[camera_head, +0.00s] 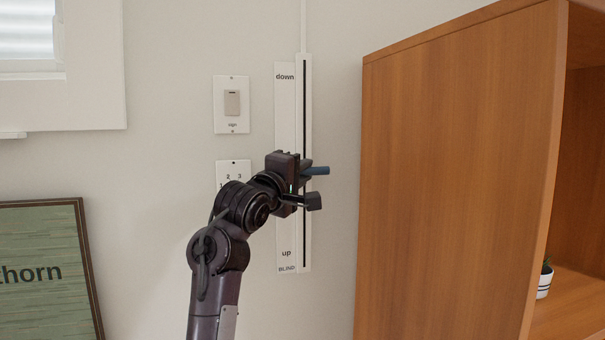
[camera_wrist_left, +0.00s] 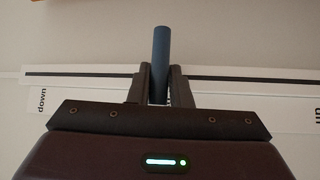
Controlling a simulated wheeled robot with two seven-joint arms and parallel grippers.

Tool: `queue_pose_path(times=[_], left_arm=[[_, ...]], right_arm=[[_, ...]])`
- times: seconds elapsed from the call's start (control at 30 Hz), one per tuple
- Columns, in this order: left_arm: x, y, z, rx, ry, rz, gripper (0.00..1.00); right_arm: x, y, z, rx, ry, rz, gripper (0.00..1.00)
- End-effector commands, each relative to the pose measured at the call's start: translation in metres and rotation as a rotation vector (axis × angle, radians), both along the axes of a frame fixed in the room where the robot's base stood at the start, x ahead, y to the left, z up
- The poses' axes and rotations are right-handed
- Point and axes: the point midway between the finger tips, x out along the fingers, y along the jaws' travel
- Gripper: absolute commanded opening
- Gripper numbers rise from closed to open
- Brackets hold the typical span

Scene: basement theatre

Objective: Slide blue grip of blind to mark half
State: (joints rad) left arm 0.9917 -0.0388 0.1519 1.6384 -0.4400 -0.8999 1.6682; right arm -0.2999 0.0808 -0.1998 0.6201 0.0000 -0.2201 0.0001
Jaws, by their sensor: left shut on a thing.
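The blind's slider track (camera_head: 304,100) is a tall white strip with a dark slot on the wall. Its label plate (camera_head: 285,100) reads "down" at the top and "up" and "BLIND" at the bottom; any half mark is hidden behind my arm. The blue grip (camera_head: 317,171) sticks out from the slot, roughly midway along the track. My left gripper (camera_head: 307,181) is shut on it. In the left wrist view the blue grip (camera_wrist_left: 161,62) stands between the two fingers (camera_wrist_left: 160,85), with the slot (camera_wrist_left: 240,76) running behind. My right gripper is not in view.
A wooden shelf unit (camera_head: 455,170) stands close on the right of the track, with a small potted plant (camera_head: 544,280) inside. A sign switch (camera_head: 232,103) and a numbered plate (camera_head: 233,170) are on the wall at left. A framed picture (camera_head: 45,270) hangs lower left.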

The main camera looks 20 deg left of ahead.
Motion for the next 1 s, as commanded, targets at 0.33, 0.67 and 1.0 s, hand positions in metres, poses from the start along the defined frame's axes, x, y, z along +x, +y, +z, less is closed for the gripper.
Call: queue_pose_path(times=[0.33, 0.67, 1.0], left_arm=[[-0.001, 0.0, 0.0, 0.001, -0.001, 0.0, 0.25], [-0.044, 0.008, -0.01, -0.003, -0.006, -0.003, 0.25], [-0.076, 0.015, -0.011, 0.0, -0.003, 0.0, 0.25]], right_arm=[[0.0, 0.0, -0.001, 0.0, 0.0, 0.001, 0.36], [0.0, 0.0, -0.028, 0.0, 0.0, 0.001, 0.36], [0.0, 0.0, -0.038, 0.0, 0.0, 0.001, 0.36]])
